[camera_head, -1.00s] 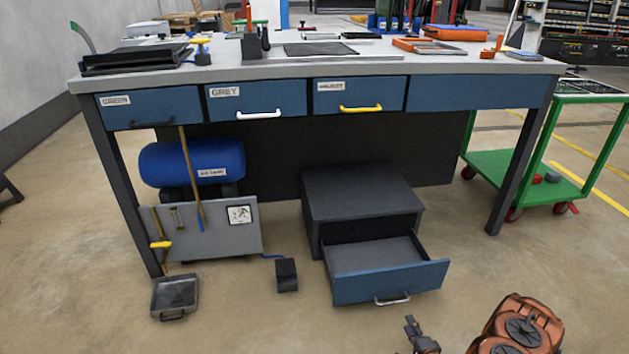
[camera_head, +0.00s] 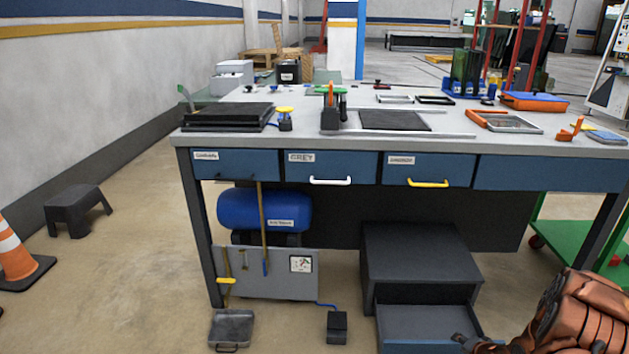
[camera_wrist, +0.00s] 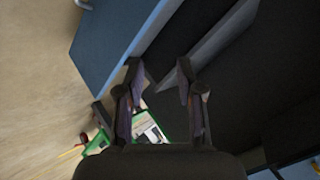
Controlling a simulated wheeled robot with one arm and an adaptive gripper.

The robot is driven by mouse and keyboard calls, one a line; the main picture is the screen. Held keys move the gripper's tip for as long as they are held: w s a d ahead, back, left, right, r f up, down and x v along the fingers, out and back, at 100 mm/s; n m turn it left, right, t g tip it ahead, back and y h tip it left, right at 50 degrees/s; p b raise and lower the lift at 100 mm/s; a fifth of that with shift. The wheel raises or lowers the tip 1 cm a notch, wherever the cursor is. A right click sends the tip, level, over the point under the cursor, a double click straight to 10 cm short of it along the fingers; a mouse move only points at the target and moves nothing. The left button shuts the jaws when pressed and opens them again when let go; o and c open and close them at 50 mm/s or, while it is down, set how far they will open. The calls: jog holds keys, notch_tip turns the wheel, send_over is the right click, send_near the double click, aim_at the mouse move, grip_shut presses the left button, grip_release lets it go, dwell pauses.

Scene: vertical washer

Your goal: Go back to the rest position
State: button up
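My gripper shows in the wrist view (camera_wrist: 159,72) with its two dark fingers apart and nothing between them. In the head view, a dark part of it (camera_head: 466,343) shows at the bottom edge, in front of the open drawer (camera_head: 420,322), with my orange arm to its right. The drawer belongs to the low dark cabinet (camera_head: 420,250) under the workbench and is pulled out; its interior looks empty. The wrist view also shows a blue front panel (camera_wrist: 110,45) with a grey handle (camera_wrist: 84,4), apart from the fingers.
The workbench (camera_head: 400,134) holds trays, frames and tools, with closed labelled drawers below. A blue tank (camera_head: 264,209), metal tray (camera_head: 231,328) and pedal box (camera_head: 337,327) sit left of the cabinet. A step stool (camera_head: 76,208) and cone (camera_head: 18,250) stand left. A green cart (camera_head: 562,240) stands right.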

jog(key=s+a+r+n+g+p, duration=0.25)
jog(key=a+r+p, duration=0.2)
jog(key=r, duration=0.85)
jog(key=s+a+r+n+g+h+p, duration=0.15)
jog(key=s+a+r+p, duration=0.35)
jog(key=r, duration=0.8)
jog(key=s+a+r+n+g+p, duration=0.2)
jog(key=r+p, duration=0.4)
jog(key=r, duration=0.7)
jog(key=s+a+r+n+g+p, duration=0.1)
jog(key=s+a+r+p, duration=0.3)
jog(key=s+r, duration=0.5)
jog(key=s+a+r+n+g+y+p, duration=0.1)
jog(key=s+a+r+n+g+p, duration=0.1)
jog(key=s+a+r+p, duration=0.3)
jog(key=s+a+r+n+g+y+p, duration=0.1)
jog(key=s+a+r+p, duration=0.4)
jog(key=s+r, duration=0.8)
jog(key=s+a+g, duration=0.1)
jog(key=s+a, duration=0.1)
jog(key=a, duration=0.1)
jog(key=shift+r+n, duration=0.15)
jog(key=shift+n, duration=0.25)
